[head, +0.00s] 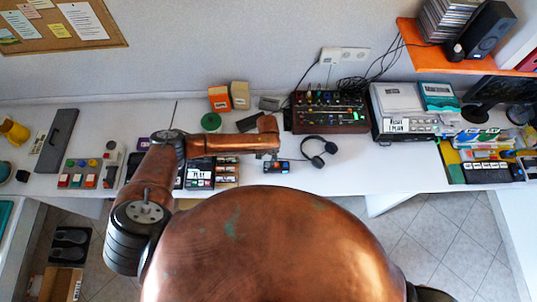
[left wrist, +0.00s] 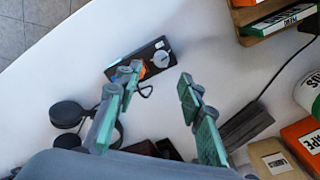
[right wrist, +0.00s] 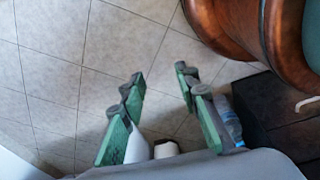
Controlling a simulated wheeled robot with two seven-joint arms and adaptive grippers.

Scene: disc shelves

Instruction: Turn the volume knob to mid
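A small black device (left wrist: 138,60) lies on the white table; it also shows in the head view (head: 277,166). It carries a round silver-grey knob (left wrist: 161,58) near one end and an orange part partly behind a finger of my left gripper. The knob's exact setting is too small to read. My left gripper (left wrist: 160,75) is open and empty, its green-padded fingers above the table and pointing toward the device, with the knob between and beyond the tips. No contact shows. My right gripper (right wrist: 160,76) is open and empty above the tiled floor, away from the table.
Black headphones (head: 319,151) lie right of the device, and a mixer (head: 330,112) stands behind it. Labelled boxes (head: 199,173) stand to its left. A green tape roll (head: 211,122) and small cartons (head: 240,95) are farther back.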

